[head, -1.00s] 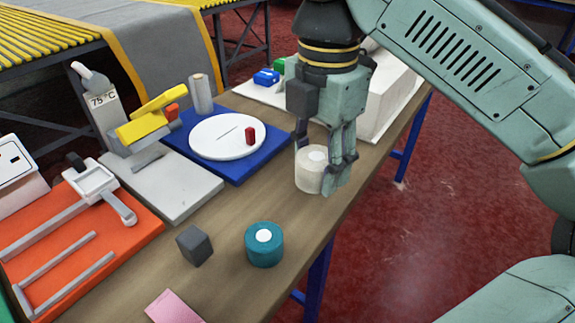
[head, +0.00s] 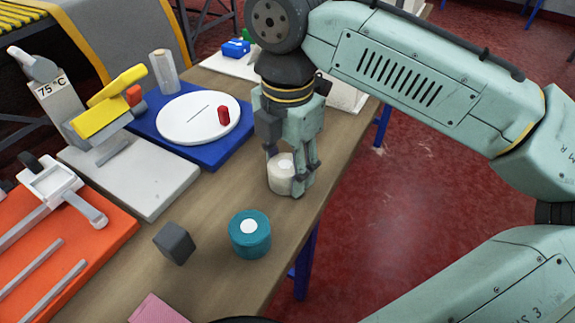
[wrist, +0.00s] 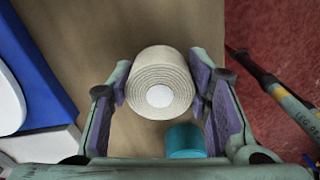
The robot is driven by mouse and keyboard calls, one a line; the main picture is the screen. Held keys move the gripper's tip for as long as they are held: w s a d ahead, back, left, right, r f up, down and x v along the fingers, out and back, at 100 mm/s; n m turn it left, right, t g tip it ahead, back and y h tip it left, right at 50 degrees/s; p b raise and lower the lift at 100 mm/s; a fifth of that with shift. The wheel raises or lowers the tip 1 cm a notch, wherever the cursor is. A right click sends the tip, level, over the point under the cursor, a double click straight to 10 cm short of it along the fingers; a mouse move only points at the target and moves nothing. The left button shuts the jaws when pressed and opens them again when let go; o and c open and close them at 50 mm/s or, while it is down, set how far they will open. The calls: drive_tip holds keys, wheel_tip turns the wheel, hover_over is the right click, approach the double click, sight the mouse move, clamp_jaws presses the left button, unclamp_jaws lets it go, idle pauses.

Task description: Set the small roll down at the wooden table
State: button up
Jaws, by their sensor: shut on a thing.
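The small roll is a cream-white roll (head: 283,176) with a white core, held at the wooden table (head: 212,200). My gripper (head: 291,180) points down and is shut on it, with fingers on both sides. In the wrist view the cream roll (wrist: 161,84) sits between the purple finger pads (wrist: 164,98). Whether its underside touches the tabletop is hard to tell. A teal roll (head: 250,234) with a white core stands on the table in front and to the left; it also shows in the wrist view (wrist: 186,141).
A dark grey cube (head: 174,243) lies left of the teal roll. A blue board (head: 213,154) with a white disc (head: 190,120) and a white slab (head: 150,185) fill the left side. The table edge drops to red floor (head: 390,210) at right.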

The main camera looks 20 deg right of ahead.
sight(288, 162)
drive_tip(key=shift+f, duration=0.25)
drive_tip(key=shift+f, duration=0.1)
drive_tip(key=o, duration=1.2)
drive_tip(key=shift+r, duration=0.2)
wheel_tip(288, 162, up, 12)
drive_tip(key=shift+r+p, duration=0.1)
drive_tip(key=shift+p, duration=0.35)
